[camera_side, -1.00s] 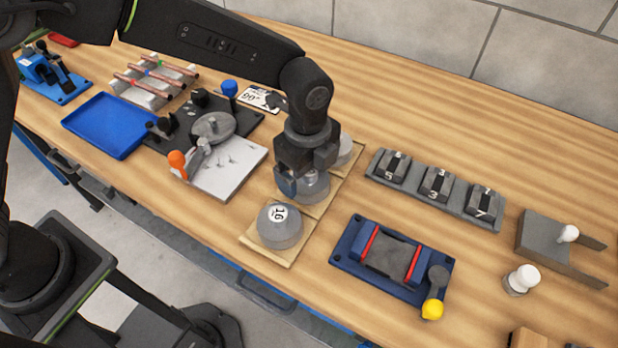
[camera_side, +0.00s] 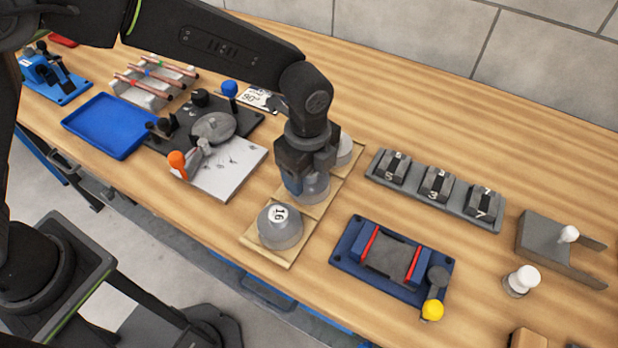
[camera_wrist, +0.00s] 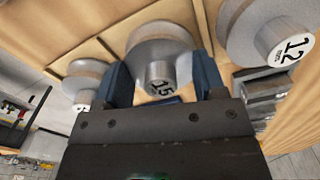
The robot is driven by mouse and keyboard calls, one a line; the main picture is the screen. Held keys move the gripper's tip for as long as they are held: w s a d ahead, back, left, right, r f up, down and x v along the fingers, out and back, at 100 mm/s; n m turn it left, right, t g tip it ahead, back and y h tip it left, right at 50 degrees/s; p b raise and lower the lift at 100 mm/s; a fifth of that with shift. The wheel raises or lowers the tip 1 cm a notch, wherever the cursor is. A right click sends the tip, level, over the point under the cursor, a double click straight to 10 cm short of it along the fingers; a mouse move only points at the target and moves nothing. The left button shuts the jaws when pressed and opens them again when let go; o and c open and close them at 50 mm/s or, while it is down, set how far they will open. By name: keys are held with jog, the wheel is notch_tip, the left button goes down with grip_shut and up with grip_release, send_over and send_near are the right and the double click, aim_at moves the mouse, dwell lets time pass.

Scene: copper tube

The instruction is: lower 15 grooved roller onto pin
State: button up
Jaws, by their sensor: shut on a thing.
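The grey roller marked 15 (camera_wrist: 157,72) sits between the two blue-grey fingers of my gripper (camera_wrist: 163,75) in the wrist view. My gripper is shut on its narrower numbered hub. In the side view my gripper (camera_side: 304,184) is over the middle of a tan board (camera_side: 318,208), with the roller (camera_side: 317,188) showing below it. The roller looks roughly upright. I cannot tell whether its base touches the board. No pin shows; the spot under the roller is hidden.
Roller 16 (camera_side: 280,228) stands on the board's near end, and roller 12 (camera_wrist: 275,35) stands on the other side. A black bending fixture (camera_side: 225,118) with an orange-knobbed lever is left. A blue clamp fixture (camera_side: 385,262) and numbered blocks (camera_side: 436,184) are right.

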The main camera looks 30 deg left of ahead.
jog(key=shift+r, duration=0.1)
jog(key=shift+r, duration=0.45)
jog(key=r, duration=0.3)
jog(key=shift+a+r, duration=0.3)
jog(key=w+a+r, duration=0.1)
jog(key=a+r, duration=0.2)
jog(key=a, duration=0.8)
jog(key=w+a+r, duration=0.1)
jog(key=a+r, duration=0.2)
jog(key=a, duration=0.9)
jog(key=shift+w+a+r, duration=0.2)
jog(key=shift+a, duration=0.05)
jog(key=shift+f, duration=0.15)
jog(key=shift+f, duration=2.7)
jog(key=shift+f, duration=1.65)
